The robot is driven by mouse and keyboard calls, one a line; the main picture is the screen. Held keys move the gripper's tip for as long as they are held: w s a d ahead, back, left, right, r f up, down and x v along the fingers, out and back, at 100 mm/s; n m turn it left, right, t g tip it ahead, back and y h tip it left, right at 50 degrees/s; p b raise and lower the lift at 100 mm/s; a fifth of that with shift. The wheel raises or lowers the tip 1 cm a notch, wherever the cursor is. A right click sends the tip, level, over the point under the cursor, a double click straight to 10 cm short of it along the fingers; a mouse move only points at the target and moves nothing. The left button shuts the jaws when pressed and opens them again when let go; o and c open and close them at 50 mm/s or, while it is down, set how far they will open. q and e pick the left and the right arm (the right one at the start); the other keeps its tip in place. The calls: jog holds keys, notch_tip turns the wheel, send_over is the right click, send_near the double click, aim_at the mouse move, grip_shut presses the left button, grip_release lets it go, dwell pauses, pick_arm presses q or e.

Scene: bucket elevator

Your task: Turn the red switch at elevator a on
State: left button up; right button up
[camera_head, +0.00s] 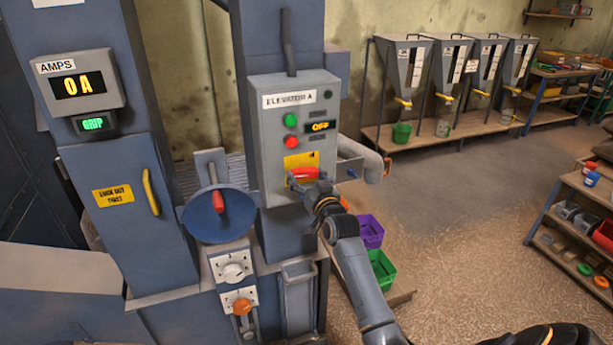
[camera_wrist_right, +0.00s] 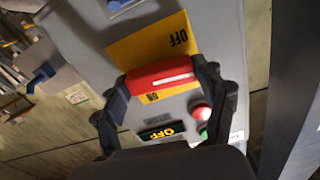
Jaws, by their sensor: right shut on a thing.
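The grey control box labelled ELEVATOR A (camera_head: 265,150) is mounted on a blue column in the head view. Its small display (camera_head: 320,127) reads OFF. The red switch (camera_head: 303,173) sits on a yellow plate (camera_head: 300,159) low on the box. My right gripper (camera_head: 308,182) is at this switch. In the right wrist view the fingers of my right gripper (camera_wrist_right: 165,85) are shut on the red switch (camera_wrist_right: 160,74), one at each end. The yellow plate (camera_wrist_right: 155,45) shows OFF and ON marks. My left gripper is not in view.
A green button (camera_head: 290,120) and a red button (camera_head: 291,142) sit above the switch. A blue disc with a red-handled lever (camera_head: 218,203) is to the left. An AMPS display (camera_head: 79,86) reads 0 A. Purple (camera_head: 370,232) and green (camera_head: 382,268) bins stand below right.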

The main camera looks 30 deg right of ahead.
jog(key=m+p, duration=0.1)
jog(key=m, duration=0.3)
jog(key=m+p, duration=0.1)
jog(key=m, duration=0.3)
jog(key=m+p, duration=0.1)
jog(key=m, duration=0.3)
jog(key=shift+m, duration=0.3)
jog(key=shift+m+p, duration=0.3)
jog(key=shift+m, duration=1.7)
jog(key=o, duration=1.2)
jog(key=shift+c, duration=0.2)
